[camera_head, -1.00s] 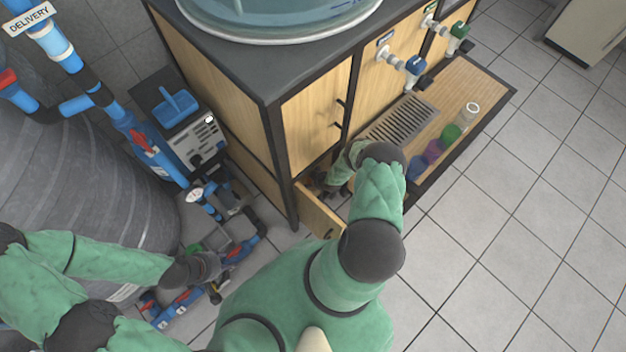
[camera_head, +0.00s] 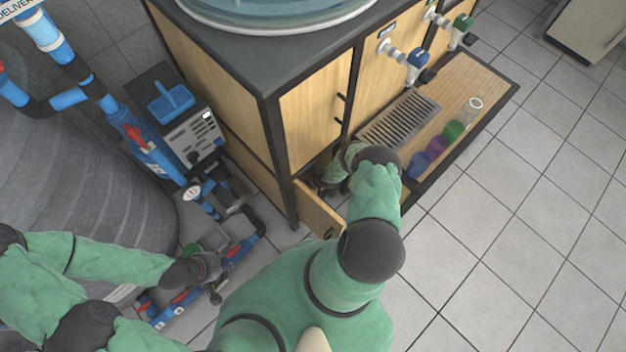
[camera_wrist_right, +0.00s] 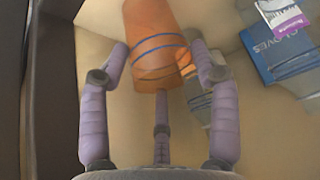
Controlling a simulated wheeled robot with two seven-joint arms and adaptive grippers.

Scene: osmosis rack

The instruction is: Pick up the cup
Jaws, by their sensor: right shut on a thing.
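An orange cup (camera_wrist_right: 157,55) with blue lines around it is in the right wrist view, inside an open drawer. My right gripper (camera_wrist_right: 158,44) is shut on it, with a finger on each side and a third finger below. In the head view the right gripper reaches into the open drawer (camera_head: 319,209) low on the wooden cabinet, and my arm hides the cup. My left gripper (camera_head: 208,283) is at the lower left near the floor pipes; I cannot tell whether it is open.
A glove box (camera_wrist_right: 275,50) lies beside the orange cup. Blue (camera_head: 417,163), purple (camera_head: 436,147), green (camera_head: 453,131) and clear (camera_head: 473,104) cups stand on the wooden shelf near a metal drain grate (camera_head: 400,118). A grey tank (camera_head: 80,170) and pipes are left.

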